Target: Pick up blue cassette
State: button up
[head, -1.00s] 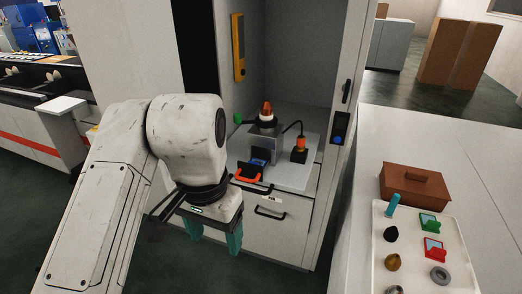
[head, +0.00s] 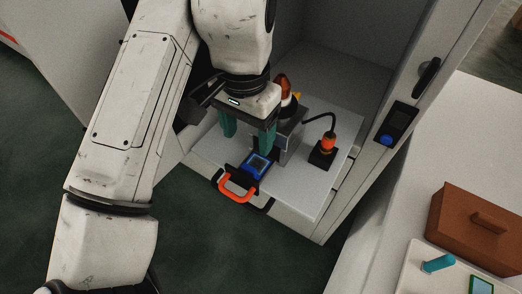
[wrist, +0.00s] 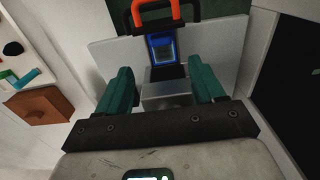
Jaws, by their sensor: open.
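The blue cassette (head: 256,165) lies on the light grey shelf of the rack, near its front edge. It has a dark screen-like face and an orange handle (head: 238,187) that sticks out towards the front. It also shows in the wrist view (wrist: 163,48), ahead of the fingers and between their lines. My gripper (head: 248,143) is open, with two green fingers pointing down. It is above and just behind the cassette, apart from it. In the wrist view (wrist: 165,88) the fingers are spread and nothing is between their tips.
The cabinet wall bounds the right side. A brown box (head: 470,232) and white tray (head: 425,262) are on the right counter.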

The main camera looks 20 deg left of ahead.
notch_tip(320, 180, down, 5)
jog(key=shift+f, duration=0.1)
jog(key=shift+s+a+f+p, duration=0.1)
jog(key=shift+f+p, duration=0.4)
jog(key=shift+f, duration=0.9)
jog(key=shift+s+a+f+p, duration=0.1)
jog(key=shift+f+p, duration=0.35)
jog(key=shift+f, duration=0.9)
jog(key=c, duration=1.1)
jog(key=shift+r, duration=0.1)
notch_tip(320, 180, up, 17)
jog(key=b, duration=0.1)
notch_tip(320, 180, up, 5)
jog(key=p, duration=0.5)
send_over(248, 168)
